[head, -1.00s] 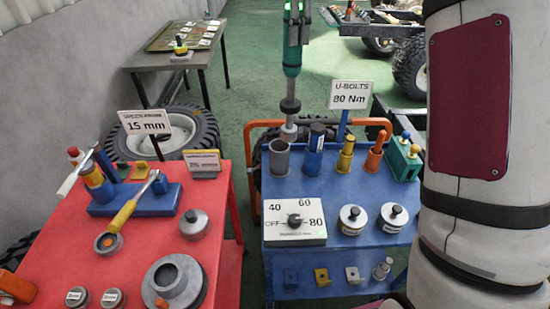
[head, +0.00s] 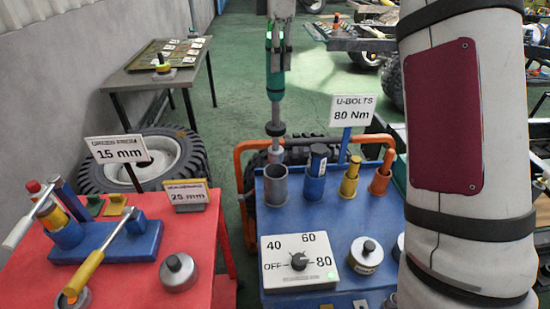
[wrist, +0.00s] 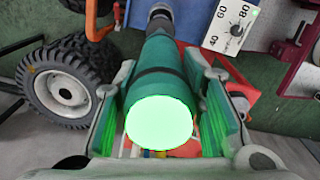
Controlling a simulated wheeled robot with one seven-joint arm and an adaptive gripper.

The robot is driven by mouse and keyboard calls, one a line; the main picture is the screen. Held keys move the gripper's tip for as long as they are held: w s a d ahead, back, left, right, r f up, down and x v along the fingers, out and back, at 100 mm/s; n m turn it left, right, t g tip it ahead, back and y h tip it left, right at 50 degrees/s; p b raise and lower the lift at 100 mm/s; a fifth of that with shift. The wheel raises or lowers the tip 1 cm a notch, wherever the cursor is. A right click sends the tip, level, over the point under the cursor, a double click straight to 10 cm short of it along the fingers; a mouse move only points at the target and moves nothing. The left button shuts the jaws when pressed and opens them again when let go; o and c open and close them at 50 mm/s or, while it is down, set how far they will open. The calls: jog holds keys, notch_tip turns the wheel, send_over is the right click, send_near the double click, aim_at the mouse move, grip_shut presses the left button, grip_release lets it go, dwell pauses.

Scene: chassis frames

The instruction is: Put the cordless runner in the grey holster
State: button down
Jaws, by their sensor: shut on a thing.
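The cordless runner (head: 274,88) is a green tool with a dark collar and a grey nose. It hangs upright, nose down, in my gripper (head: 278,48). In the wrist view my gripper (wrist: 163,85) is shut around the runner's green body (wrist: 165,60), with its lit green end facing the camera. The grey holster (head: 275,187) is an open cup at the back left corner of the blue cart. The runner's nose shows at the holster's rim in the head view; I cannot tell whether it is above, behind or just inside it.
Blue, yellow and orange holsters (head: 380,180) stand to the right on the blue cart (head: 325,215). A dial box (head: 300,262) is in front, its knob near 80. A U-bolts 80 Nm sign (head: 352,111) rises behind. The red table (head: 135,270) is left, across a narrow gap.

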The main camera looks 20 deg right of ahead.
aim_at(276, 125)
notch_tip(276, 125, down, 17)
jog(key=p, duration=0.3)
jog(key=shift+r, duration=0.15)
dwell(0.3)
jog(key=c, duration=1)
grip_release()
jog(key=shift+c, duration=0.2)
